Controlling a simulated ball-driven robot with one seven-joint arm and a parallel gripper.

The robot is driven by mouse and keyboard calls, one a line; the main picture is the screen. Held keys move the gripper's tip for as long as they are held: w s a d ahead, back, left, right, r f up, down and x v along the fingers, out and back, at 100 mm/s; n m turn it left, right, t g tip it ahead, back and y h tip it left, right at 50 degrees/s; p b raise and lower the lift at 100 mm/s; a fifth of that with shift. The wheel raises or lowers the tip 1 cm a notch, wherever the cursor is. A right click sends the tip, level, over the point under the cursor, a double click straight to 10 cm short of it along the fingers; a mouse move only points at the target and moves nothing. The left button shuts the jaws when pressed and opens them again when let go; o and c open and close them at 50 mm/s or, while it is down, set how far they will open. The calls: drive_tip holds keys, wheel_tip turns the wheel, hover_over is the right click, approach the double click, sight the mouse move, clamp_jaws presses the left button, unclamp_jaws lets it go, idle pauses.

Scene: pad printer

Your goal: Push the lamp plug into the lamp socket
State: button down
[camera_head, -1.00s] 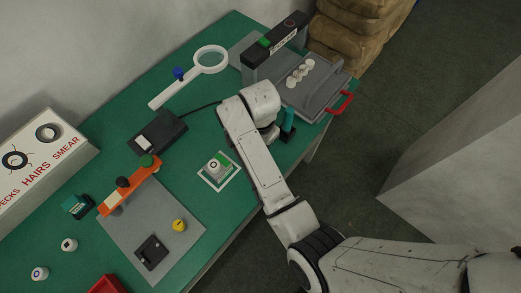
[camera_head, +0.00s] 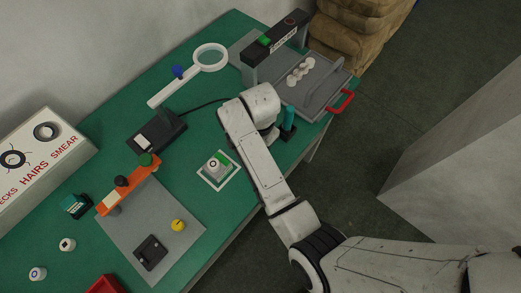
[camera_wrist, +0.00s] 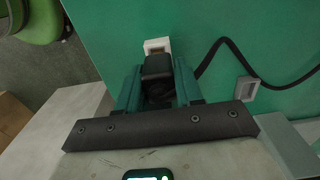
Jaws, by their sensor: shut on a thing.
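In the wrist view my gripper (camera_wrist: 158,92) has its teal fingers shut on a black block-shaped plug (camera_wrist: 157,67). A cream-white socket-like piece (camera_wrist: 157,45) lies directly beyond the plug's far end. I cannot tell whether the two touch or whether the plug is partly inside. A black cable (camera_wrist: 232,44) loops from beside the gripper across the green surface to the right. In the head view a teal part of my gripper (camera_head: 288,123) shows beside the arm at the bench's front edge. The arm hides the plug and the socket there.
A pale-framed grey piece (camera_wrist: 247,88) lies right of my gripper. Brown sacks (camera_head: 350,30) stand behind.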

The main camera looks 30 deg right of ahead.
drive_tip(key=shift+f, duration=0.45)
idle(0.4)
drive_tip(key=c, duration=0.7)
unclamp_jaws()
drive_tip(key=shift+o, duration=0.2)
wheel_tip(320, 180, up, 11)
drive_tip(key=shift+f, duration=0.15)
